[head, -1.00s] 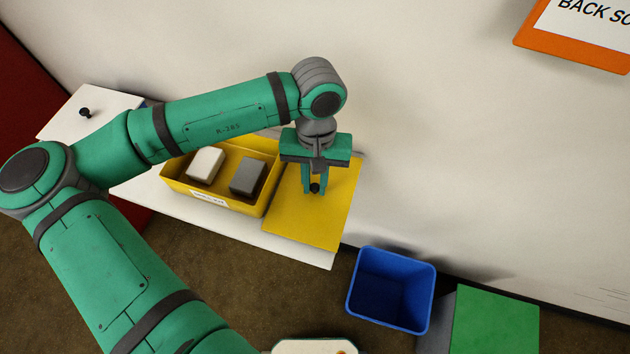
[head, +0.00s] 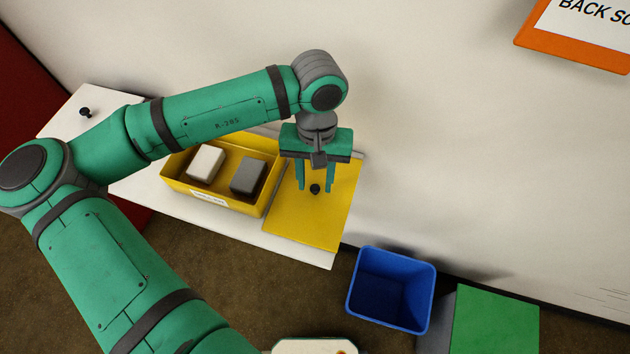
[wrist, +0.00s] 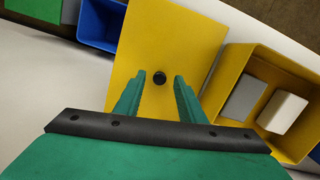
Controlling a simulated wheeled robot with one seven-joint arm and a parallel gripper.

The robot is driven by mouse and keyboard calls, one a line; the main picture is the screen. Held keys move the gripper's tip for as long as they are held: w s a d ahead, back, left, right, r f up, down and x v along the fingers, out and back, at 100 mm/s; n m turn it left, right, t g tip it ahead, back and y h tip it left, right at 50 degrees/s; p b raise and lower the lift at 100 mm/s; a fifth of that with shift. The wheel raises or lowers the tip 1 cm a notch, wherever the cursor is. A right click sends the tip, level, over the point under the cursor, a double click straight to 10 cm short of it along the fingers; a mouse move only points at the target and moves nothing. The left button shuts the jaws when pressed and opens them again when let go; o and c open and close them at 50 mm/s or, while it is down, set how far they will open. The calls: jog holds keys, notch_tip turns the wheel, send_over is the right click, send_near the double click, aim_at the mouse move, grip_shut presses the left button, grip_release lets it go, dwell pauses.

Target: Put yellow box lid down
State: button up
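The yellow box lid (head: 305,218) lies flat on the white table beside the yellow box, on its right in the head view. Its black knob (head: 315,189) points up. The lid also shows in the wrist view (wrist: 165,40), with the knob (wrist: 159,78) between and just beyond the fingertips. My gripper (head: 315,189) is open above the lid, its fingers on either side of the knob and apart from it. The open yellow box (head: 233,206) holds a white block (head: 206,163) and a grey block (head: 247,176).
The white table (head: 290,250) ends just past the lid. A blue bin (head: 391,290) and a green-topped box (head: 495,322) stand beyond its right end. Another black knob (head: 85,112) is on a white surface at the left. A pale wall stands behind the table.

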notch_tip(320, 180, up, 11)
jog(key=w, duration=0.1)
jog(key=shift+f, duration=0.2)
dwell(0.5)
